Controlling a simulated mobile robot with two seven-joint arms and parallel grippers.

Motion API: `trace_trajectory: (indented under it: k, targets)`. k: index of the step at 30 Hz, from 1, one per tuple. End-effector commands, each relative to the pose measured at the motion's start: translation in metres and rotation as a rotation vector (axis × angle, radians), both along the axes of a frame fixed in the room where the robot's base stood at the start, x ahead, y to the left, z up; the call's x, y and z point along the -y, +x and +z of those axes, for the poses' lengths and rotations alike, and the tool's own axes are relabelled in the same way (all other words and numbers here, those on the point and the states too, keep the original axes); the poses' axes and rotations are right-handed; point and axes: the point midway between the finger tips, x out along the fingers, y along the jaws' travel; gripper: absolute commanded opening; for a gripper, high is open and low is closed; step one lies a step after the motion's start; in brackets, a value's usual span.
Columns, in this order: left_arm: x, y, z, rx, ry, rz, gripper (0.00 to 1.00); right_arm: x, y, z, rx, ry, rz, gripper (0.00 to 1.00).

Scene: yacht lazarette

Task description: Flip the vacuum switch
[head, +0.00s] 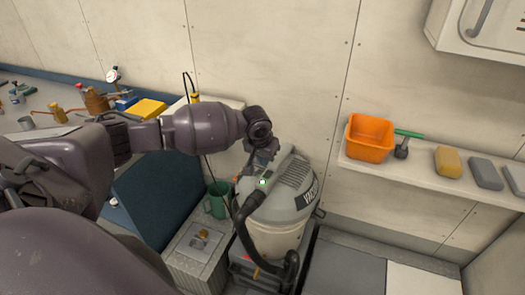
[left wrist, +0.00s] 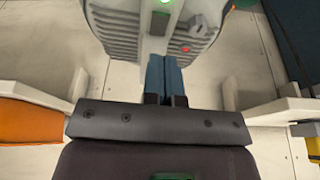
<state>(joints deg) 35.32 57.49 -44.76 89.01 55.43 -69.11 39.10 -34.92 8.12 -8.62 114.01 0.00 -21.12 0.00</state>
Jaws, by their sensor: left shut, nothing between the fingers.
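My right gripper is out of view.
A shelf at right holds an orange bin (head: 369,138), a green-handled tool (head: 403,144) and a yellow sponge (head: 447,161). A cluttered bench (head: 45,100) is at left.

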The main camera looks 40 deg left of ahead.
Motion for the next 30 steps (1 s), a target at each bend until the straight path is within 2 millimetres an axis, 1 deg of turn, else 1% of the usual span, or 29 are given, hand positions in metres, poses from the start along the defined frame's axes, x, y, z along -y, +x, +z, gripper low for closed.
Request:
trace_trajectory:
  k: [1,4,6,9,12,17,27,30]
  targets:
    - [0.0,0.003,-0.01,-0.002,-0.001,0.002,0.0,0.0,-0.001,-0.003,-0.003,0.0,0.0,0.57]
    - [0.0,0.007,-0.026,-0.002,-0.001,0.002,0.0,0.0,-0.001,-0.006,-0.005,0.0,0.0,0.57]
    - [0.0,0.007,-0.036,-0.001,0.0,0.001,0.0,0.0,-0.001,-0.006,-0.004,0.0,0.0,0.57]
    - [0.0,0.007,-0.047,-0.001,0.001,0.001,0.0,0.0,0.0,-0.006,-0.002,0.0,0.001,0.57]
    - [0.0,0.007,-0.055,0.0,0.0,0.0,0.0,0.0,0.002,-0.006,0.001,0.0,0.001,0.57]
    - [-0.001,0.007,-0.061,0.001,0.0,0.0,0.0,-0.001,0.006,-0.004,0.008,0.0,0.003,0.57]
    - [0.0,0.007,-0.061,0.002,0.0,0.0,0.0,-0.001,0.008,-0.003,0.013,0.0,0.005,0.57]
    - [0.001,0.011,-0.061,0.012,-0.002,0.0,0.0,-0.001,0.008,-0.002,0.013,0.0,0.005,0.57]
